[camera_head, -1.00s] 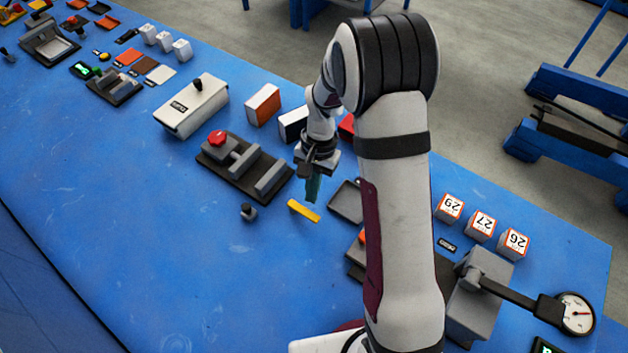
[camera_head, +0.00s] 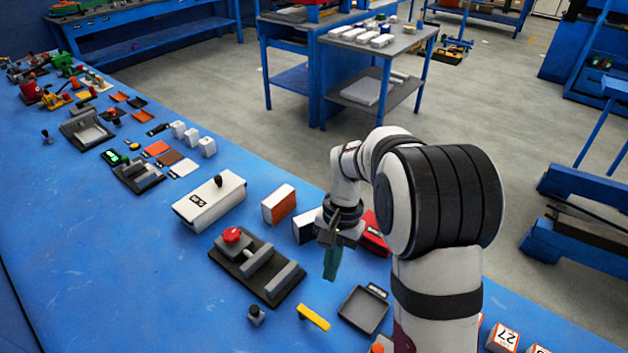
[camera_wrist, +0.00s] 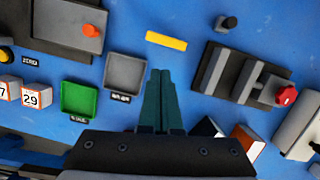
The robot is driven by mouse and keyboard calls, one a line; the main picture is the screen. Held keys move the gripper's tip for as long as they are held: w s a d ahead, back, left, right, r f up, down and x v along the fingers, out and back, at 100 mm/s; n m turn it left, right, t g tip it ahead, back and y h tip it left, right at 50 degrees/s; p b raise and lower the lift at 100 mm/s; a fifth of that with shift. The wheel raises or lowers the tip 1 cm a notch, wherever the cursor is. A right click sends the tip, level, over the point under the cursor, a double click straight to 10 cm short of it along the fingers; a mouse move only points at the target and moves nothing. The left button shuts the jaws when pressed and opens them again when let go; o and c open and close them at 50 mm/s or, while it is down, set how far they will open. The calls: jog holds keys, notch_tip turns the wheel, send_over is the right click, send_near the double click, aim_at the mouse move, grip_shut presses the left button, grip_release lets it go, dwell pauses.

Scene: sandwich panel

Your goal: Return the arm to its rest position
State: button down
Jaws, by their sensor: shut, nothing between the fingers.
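My gripper (camera_head: 331,264) hangs from my arm above the blue bench (camera_head: 150,260), pointing down. Its teal fingers are together with nothing between them; they also show closed in the wrist view (camera_wrist: 161,85). A yellow bar (camera_head: 313,317) lies on the bench below and in front of the fingers, apart from them; in the wrist view the bar (camera_wrist: 166,41) lies beyond the fingertips. A grey tray (camera_head: 363,309) is just right of the bar and looks empty.
A dark fixture with a red knob (camera_head: 231,235) stands left of my gripper. A black knob (camera_head: 256,315) and a green tray (camera_wrist: 79,99) are nearby. The bench's left front is bare.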

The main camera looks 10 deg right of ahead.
jog(key=s+r+t, duration=0.1)
jog(key=s+r, duration=0.3)
jog(key=s, duration=0.7)
jog(key=s+a+r+n+t, duration=0.1)
jog(key=s+r, duration=0.3)
jog(key=s, duration=0.8)
jog(key=shift+s+a+r, duration=0.25)
jog(key=shift+a+r, duration=0.05)
